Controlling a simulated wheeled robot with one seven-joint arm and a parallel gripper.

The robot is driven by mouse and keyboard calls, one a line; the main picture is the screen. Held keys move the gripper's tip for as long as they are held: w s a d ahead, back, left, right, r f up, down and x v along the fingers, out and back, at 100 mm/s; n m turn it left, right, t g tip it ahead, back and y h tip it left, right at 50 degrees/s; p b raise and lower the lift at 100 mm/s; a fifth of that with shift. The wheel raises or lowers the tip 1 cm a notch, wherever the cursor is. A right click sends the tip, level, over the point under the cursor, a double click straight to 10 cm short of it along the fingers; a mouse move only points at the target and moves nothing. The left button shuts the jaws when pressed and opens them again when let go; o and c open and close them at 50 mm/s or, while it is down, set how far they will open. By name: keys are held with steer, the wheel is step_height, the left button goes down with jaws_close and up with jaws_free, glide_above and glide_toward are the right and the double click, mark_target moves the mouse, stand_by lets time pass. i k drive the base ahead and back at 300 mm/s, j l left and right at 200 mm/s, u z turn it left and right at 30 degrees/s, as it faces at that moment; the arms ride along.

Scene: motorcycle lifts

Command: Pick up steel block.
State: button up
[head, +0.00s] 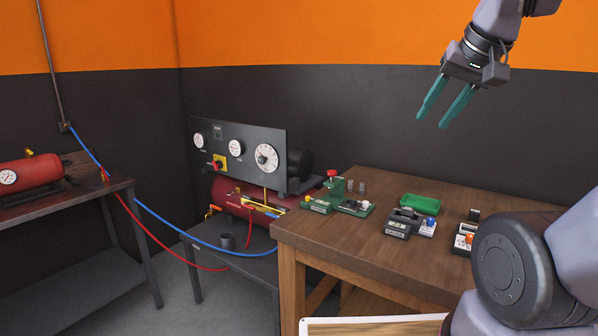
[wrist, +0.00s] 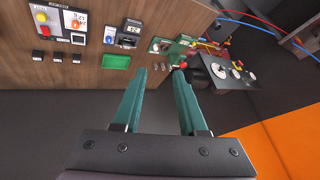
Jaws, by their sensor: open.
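My gripper (head: 432,121) is open and empty, high above the back of the wooden workbench (head: 330,236). Its two teal fingers also show in the wrist view (wrist: 159,74), spread apart. Small grey upright pieces (head: 350,186) stand near the bench's back edge, beside a green device. They show small between the fingertips in the wrist view (wrist: 163,66), well beyond them. One may be the steel block, but they are too small to tell. Several small dark blocks (wrist: 57,57) stand in a row near the bench edge at the wrist view's left.
A green tray (head: 423,200) lies at the back of the bench. Dark meters (head: 398,224) and a green device with a red knob (head: 334,187) stand around it. A gauge panel (head: 240,153) and red tank are to the left. Dark wall lies behind.

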mark_target(409, 212)
steer(key=i+j+z, duration=0.2)
steer(key=j, duration=0.2)
steer(key=i+j+z, duration=0.2)
steer(key=j, duration=0.25)
steer(key=j+z, duration=0.2)
steer(key=j, duration=0.2)
